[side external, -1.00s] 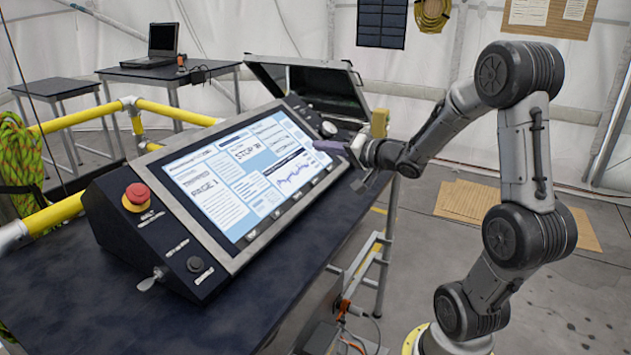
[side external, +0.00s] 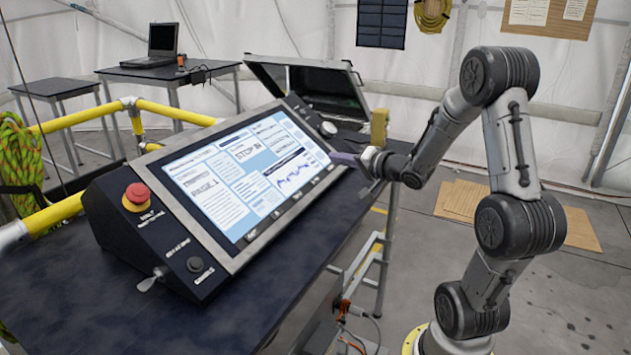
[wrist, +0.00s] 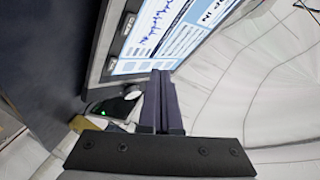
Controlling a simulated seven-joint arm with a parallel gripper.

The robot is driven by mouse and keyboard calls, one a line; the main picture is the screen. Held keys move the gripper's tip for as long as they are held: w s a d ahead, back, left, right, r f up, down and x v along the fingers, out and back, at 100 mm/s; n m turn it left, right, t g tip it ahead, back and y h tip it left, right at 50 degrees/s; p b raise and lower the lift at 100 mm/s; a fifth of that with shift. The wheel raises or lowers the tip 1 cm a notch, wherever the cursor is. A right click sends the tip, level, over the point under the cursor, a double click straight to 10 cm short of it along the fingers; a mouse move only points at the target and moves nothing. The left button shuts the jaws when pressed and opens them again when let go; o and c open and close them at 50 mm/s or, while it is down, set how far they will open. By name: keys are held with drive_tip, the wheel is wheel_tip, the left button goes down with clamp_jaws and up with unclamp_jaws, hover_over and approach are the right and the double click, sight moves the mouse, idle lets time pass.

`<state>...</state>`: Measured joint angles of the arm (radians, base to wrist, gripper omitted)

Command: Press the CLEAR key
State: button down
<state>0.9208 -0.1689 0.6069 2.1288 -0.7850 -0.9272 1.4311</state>
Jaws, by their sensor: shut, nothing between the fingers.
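The control console (side external: 180,243) stands on a dark table, with a lit touchscreen (side external: 215,193) on its sloped face. A row of small dark keys (side external: 297,196) runs along the bezel below the screen; it also shows in the wrist view (wrist: 130,22). Their labels are too small to read, so I cannot tell which is CLEAR. My gripper (side external: 343,158) is at the console's right end, close to the bezel's lower right corner; I cannot tell whether it touches. In the wrist view my gripper's dark purple fingers (wrist: 160,75) are together and empty, over the screen's edge.
A red emergency stop button (side external: 136,194) and a black knob (side external: 195,264) sit on the console's left part. A round knob (side external: 328,129) is near its right end. An open case (side external: 315,85) stands behind. A yellow block (side external: 379,125) is close behind my gripper.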

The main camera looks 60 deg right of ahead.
drive_tip(key=shift+w+f, duration=0.65)
drive_tip(key=shift+f, duration=0.25)
drive_tip(key=shift+w+f, duration=0.65)
drive_tip(key=shift+f, duration=0.3)
drive_tip(key=shift+w+f, duration=0.65)
drive_tip(key=shift+f, duration=0.25)
drive_tip(key=shift+f, duration=0.1)
drive_tip(key=shift+w+f, duration=0.2)
drive_tip(key=shift+f, duration=0.05)
drive_tip(key=shift+w+f, duration=0.2)
drive_tip(key=shift+f, duration=0.05)
idle(0.6)
idle(0.4)
drive_tip(key=shift+s+r, duration=0.45)
drive_tip(key=shift+r, duration=0.2)
drive_tip(key=shift+s+r, duration=0.75)
drive_tip(key=shift+r, duration=0.3)
drive_tip(key=shift+s+r, duration=0.7)
drive_tip(key=shift+r, duration=0.3)
